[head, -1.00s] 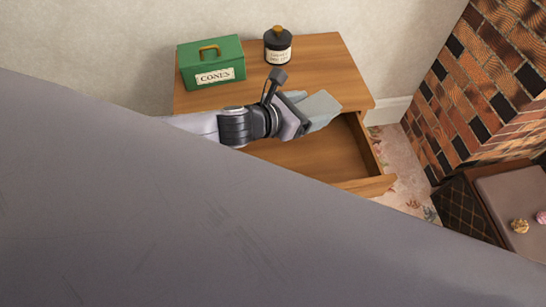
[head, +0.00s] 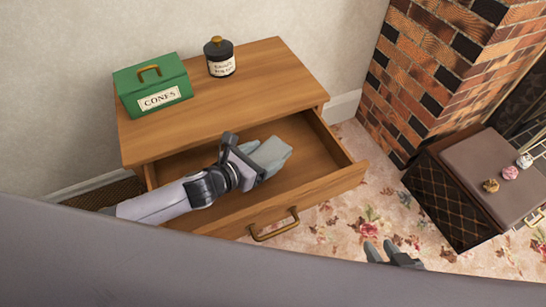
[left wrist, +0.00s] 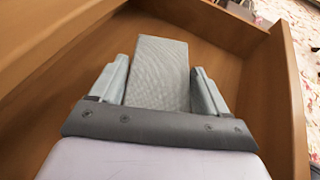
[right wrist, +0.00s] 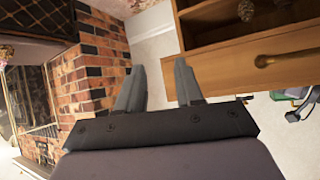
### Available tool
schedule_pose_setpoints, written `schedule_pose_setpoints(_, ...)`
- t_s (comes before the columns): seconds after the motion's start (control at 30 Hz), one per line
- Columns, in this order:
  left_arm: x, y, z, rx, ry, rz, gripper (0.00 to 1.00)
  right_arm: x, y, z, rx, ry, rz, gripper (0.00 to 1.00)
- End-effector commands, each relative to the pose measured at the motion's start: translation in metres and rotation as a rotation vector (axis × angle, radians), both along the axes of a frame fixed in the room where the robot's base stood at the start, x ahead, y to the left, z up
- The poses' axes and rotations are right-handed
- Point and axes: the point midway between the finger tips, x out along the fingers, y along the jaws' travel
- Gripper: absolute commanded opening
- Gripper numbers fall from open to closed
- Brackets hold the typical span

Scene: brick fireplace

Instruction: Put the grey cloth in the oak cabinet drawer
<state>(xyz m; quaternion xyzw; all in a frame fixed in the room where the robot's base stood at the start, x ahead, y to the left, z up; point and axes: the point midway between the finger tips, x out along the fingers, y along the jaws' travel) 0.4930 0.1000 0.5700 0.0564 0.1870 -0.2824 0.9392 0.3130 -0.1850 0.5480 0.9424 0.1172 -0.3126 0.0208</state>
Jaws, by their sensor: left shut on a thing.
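The grey cloth (head: 274,155) is a folded, box-like piece held in my left gripper (head: 258,158). In the left wrist view the cloth (left wrist: 160,72) lies between the two fingers of the left gripper (left wrist: 163,88). Gripper and cloth are inside the open drawer (head: 318,184) of the oak cabinet (head: 240,100), over its bare floor. I cannot tell whether the cloth touches the floor. My right gripper (head: 380,252) is outside the drawer, low at its front right. In the right wrist view the right gripper (right wrist: 160,80) has its fingers apart and nothing between them.
A green box labelled CONES (head: 155,85) and a dark jar (head: 220,58) stand on the cabinet top. The drawer has a brass handle (head: 274,226). A brick fireplace (head: 425,75) and a padded chest (head: 470,175) with small balls are at right. Floral carpet (head: 345,215) lies between.

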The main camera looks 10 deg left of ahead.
Motion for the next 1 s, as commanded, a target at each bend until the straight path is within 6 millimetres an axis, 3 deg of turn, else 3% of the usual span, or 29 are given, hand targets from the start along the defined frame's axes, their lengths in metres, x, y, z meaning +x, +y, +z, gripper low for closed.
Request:
schedule_pose_setpoints(0.17,0.004,-0.003,-0.009,-0.001,-0.003,0.0,0.46,0.01,0.011,0.016,0.016,-0.049,0.019,0.36)
schedule_pose_setpoints(0.4,0.036,-0.024,-0.009,-0.001,-0.003,0.0,0.46,0.01,0.014,0.009,0.014,-0.048,0.028,0.36)
schedule_pose_setpoints(0.5,0.033,-0.022,-0.021,-0.001,0.002,-0.001,0.46,0.011,0.017,0.011,0.014,-0.058,0.035,0.36)
schedule_pose_setpoints(0.9,0.033,-0.022,-0.024,0.002,-0.001,-0.001,0.46,0.012,0.022,0.015,0.023,-0.069,0.044,0.36)
schedule_pose_setpoints(0.93,0.033,-0.022,-0.025,0.001,-0.001,0.0,0.79,0.012,0.023,0.015,0.023,-0.069,0.044,0.36)
schedule_pose_setpoints(1.0,0.033,-0.022,-0.024,0.001,-0.001,0.0,1.0,0.012,0.022,0.016,0.023,-0.069,0.044,0.36)
